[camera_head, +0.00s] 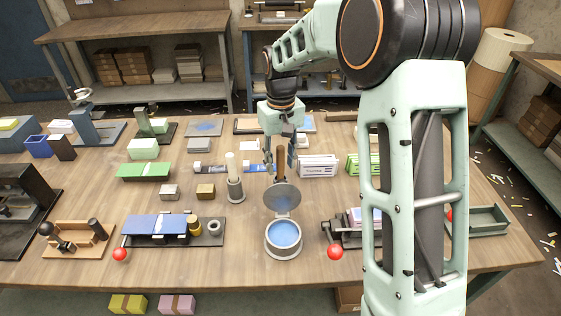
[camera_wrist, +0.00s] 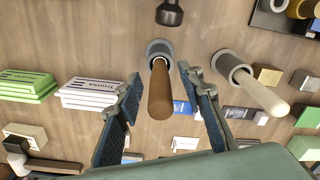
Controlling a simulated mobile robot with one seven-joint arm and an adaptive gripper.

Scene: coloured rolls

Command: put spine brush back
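A brown cylindrical handle (camera_wrist: 160,92) stands in a grey round holder (camera_wrist: 158,48) in the wrist view. It also shows in the head view (camera_head: 281,158), where its lower end is hidden behind a raised grey lid. My gripper (camera_wrist: 157,84) is open, with one finger on each side of the handle and gaps between. In the head view my gripper (camera_head: 280,155) is above the middle of the table. A pale handle (camera_wrist: 262,92) stands in a second grey holder (camera_wrist: 230,64); it is left of my gripper in the head view (camera_head: 231,164). No bristles show, so I cannot tell which is the spine brush.
A round pot (camera_head: 284,250) with blue contents and its lid (camera_head: 282,197) raised stands in front of my gripper. White books (camera_head: 318,166) lie to the right. A press with a blue top (camera_head: 157,226) stands at front left. Some wood surface (camera_head: 130,195) is bare.

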